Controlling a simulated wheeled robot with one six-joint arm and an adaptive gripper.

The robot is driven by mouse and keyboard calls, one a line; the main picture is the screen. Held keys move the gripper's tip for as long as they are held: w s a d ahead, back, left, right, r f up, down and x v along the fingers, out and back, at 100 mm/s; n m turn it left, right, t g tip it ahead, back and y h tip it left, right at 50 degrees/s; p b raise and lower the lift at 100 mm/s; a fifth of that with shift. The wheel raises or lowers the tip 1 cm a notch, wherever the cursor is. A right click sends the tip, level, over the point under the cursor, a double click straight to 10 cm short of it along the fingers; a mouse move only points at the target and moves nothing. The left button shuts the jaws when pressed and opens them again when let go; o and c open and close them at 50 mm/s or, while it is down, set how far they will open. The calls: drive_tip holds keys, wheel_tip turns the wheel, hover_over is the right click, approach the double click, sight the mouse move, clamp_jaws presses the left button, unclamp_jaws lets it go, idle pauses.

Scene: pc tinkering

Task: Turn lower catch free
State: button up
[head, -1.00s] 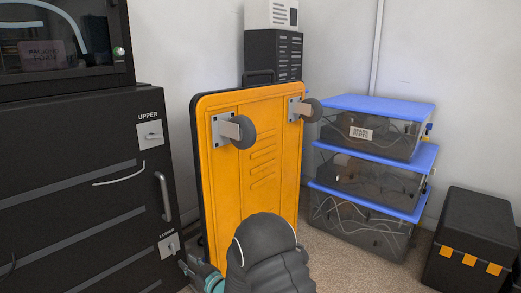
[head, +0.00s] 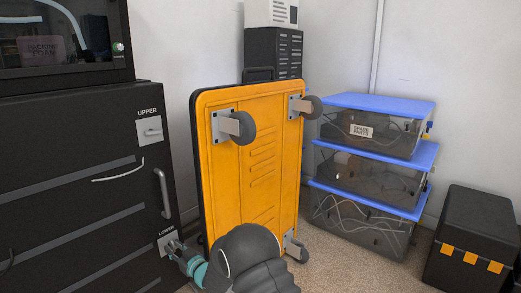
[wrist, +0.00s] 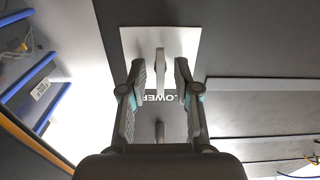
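The lower catch is a small grey lever on a pale square plate (head: 160,246), low on the right edge of the black cabinet. In the wrist view the plate (wrist: 185,42) and the upright lever (wrist: 160,58) are straight ahead, with the upside-down word LOWER beside the plate. My gripper (wrist: 160,78) is open, with one finger on each side of the lever's line and visible gaps to it. In the head view my gripper (head: 176,249) is at the plate and covers part of it. The upper catch (head: 151,131) sits higher on the same cabinet edge.
A vertical door handle (head: 163,194) is between the catches. Blue-lidded clear bins (head: 372,178) and a black case (head: 474,235) are farther right.

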idle(0.4)
drive_tip(key=shift+v, duration=1.35)
drive_tip(key=m, duration=1.6)
drive_tip(key=shift+m, duration=0.3)
